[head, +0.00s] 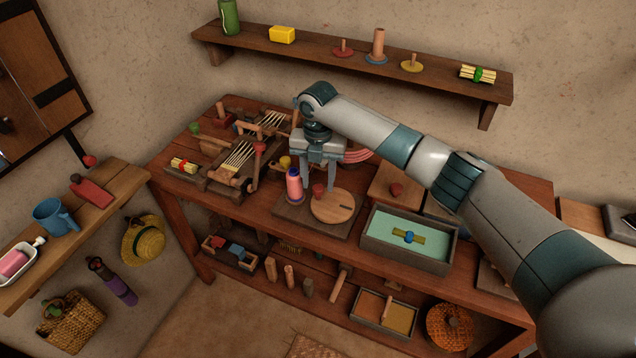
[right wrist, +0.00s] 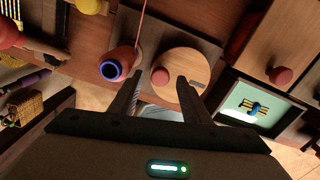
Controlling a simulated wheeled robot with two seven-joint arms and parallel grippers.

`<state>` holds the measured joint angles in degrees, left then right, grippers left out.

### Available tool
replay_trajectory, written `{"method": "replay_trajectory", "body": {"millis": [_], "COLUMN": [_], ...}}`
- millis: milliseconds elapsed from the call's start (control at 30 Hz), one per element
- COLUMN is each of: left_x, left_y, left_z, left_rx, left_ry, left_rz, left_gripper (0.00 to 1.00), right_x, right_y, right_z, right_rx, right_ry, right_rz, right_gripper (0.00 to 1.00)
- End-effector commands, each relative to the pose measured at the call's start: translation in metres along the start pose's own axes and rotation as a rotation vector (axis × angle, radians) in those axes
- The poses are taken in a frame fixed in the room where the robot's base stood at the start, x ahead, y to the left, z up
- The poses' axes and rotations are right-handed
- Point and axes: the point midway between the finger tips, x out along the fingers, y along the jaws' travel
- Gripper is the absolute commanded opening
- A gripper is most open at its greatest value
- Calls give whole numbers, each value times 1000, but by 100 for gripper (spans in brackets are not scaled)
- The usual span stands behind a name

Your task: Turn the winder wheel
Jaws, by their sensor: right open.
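The winder wheel (head: 338,209) is a round, flat wooden disc on a dark board on the workbench. It also shows in the right wrist view (right wrist: 186,66). A red knob (head: 318,190) stands on its far-left part; in the right wrist view the knob (right wrist: 160,76) lies between and just beyond my fingertips. A pink spool (head: 294,184) stands left of the wheel on the same board. My right gripper (head: 317,183) points down over the knob, open and empty, with its fingers apart from it. My left gripper is not in view.
A loom-like frame with threads (head: 240,155) stands left on the workbench (head: 225,203). A grey tray (head: 405,252) with a green inside is right of the wheel. A box with a red knob (head: 396,189) is behind it. A wall shelf (head: 350,62) runs above.

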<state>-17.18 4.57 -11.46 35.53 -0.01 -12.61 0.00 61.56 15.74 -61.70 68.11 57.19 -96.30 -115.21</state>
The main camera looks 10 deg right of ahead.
Motion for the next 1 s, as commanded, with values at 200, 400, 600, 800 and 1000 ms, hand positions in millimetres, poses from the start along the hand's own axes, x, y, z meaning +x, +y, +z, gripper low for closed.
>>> {"method": "replay_trajectory", "body": {"millis": [200, 400, 600, 800, 1000], "left_x": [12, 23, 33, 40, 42], "left_y": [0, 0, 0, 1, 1], "left_z": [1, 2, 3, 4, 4], "left_rx": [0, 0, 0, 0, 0], "left_ry": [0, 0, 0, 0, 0], "left_rz": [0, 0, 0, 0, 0], "left_gripper": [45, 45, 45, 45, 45], "right_x": [-30, -71, -112, -143, -159], "right_y": [0, 0, 1, 0, 0], "right_z": [1, 1, 1, 0, 0], "right_rx": [-1, -2, -1, -1, -1], "right_ry": [-3, -4, -4, -2, 0], "right_rz": [2, 2, 2, 1, 0], "right_gripper": [43, 43, 43, 43, 43]}}
